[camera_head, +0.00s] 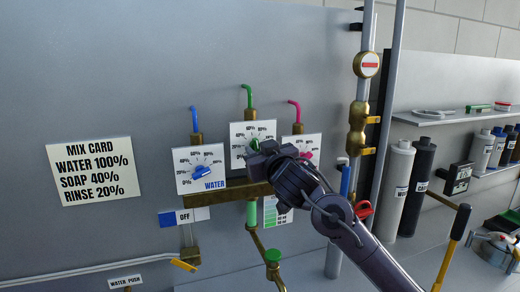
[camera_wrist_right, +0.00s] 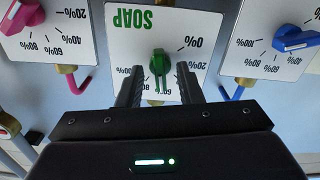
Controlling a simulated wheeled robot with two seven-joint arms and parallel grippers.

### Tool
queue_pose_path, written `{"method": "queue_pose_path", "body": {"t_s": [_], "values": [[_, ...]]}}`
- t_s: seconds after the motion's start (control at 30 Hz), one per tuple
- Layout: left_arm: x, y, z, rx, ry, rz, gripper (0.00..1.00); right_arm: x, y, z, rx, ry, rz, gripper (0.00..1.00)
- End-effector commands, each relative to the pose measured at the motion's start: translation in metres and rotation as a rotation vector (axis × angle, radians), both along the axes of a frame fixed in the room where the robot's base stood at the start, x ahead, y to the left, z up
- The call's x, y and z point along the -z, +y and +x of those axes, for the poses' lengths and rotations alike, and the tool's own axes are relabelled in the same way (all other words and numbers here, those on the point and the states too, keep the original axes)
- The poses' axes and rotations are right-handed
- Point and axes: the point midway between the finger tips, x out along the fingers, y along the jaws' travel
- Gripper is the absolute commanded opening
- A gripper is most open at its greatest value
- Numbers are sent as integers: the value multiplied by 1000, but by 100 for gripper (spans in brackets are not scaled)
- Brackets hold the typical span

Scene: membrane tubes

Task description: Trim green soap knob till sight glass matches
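The green soap knob (camera_head: 238,148) sits on a white dial card (camera_head: 262,131), partly hidden by my right gripper (camera_head: 262,155). In the right wrist view, upside down, the green knob (camera_wrist_right: 160,62) stands between the two dark fingers of the right gripper (camera_wrist_right: 160,72). A gap shows on each side of the knob, so the fingers are open around it. A green-filled sight glass (camera_head: 252,215) hangs below, beside a green-banded scale card (camera_head: 275,213) partly hidden by my arm. The mix card (camera_head: 95,170) reads water 100%, soap 40%, rinse 20%. My left gripper is not seen.
The blue water knob (camera_head: 202,172) and pink rinse knob (camera_head: 306,153) flank the soap dial closely. A brass bar (camera_head: 230,190) runs below. An OFF label (camera_head: 185,217) sits lower left. Bottles (camera_head: 395,190) and pipes stand to the right.

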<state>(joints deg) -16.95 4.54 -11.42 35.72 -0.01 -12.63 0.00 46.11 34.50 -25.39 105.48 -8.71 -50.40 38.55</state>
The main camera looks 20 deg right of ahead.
Motion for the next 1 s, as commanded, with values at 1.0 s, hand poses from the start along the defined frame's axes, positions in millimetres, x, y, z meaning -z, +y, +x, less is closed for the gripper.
{"method": "queue_pose_path", "body": {"t_s": [1.0], "values": [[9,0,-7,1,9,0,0,1,0,0,1,-7,-186,0]]}}
